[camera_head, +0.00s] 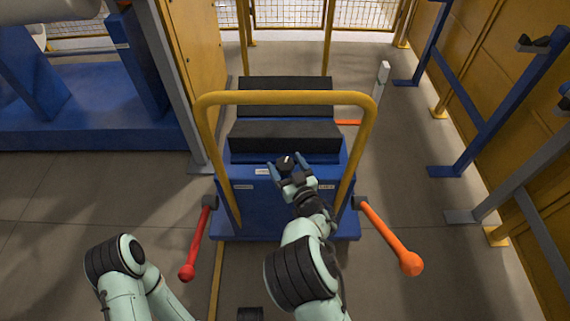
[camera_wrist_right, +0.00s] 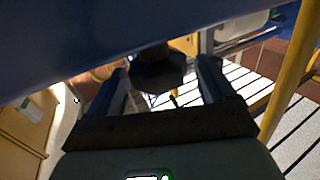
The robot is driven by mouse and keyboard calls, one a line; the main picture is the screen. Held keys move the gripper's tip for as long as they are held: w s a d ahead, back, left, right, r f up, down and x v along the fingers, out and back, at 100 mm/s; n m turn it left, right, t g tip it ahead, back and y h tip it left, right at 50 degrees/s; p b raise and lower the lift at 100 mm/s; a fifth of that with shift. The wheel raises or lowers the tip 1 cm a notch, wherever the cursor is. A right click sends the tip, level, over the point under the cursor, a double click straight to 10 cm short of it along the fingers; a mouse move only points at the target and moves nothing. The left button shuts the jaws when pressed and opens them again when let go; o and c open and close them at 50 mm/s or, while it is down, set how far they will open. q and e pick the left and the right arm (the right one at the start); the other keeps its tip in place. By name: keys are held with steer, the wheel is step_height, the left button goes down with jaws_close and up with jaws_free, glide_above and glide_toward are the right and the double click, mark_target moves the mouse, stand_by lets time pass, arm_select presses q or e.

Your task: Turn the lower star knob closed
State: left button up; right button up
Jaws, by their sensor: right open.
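A dark knob (camera_head: 285,161) with a white mark sits on the front of the blue cart body, just below its black rollers. It also shows as a dark, lobed shape in the right wrist view (camera_wrist_right: 157,72). My right gripper (camera_head: 291,169) is open, with its blue fingers apart on either side of the knob. In the right wrist view the fingers (camera_wrist_right: 163,80) flank the knob with gaps, and I cannot make out contact. My left arm is at the lower left of the head view; its gripper is out of frame.
A red lever (camera_head: 197,243) and an orange lever (camera_head: 391,238) stick out at the cart's sides. Blue posts (camera_head: 459,100) with dark knobs stand at the right.

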steer(key=shift+w+a, duration=0.2)
steer(key=shift+w, duration=0.3)
arm_select(q)
steer(key=shift+s+f, duration=0.1)
steer(key=shift+s, duration=0.25)
arm_select(e)
steer(key=c, duration=1)
steer(key=shift+o, duration=0.2)
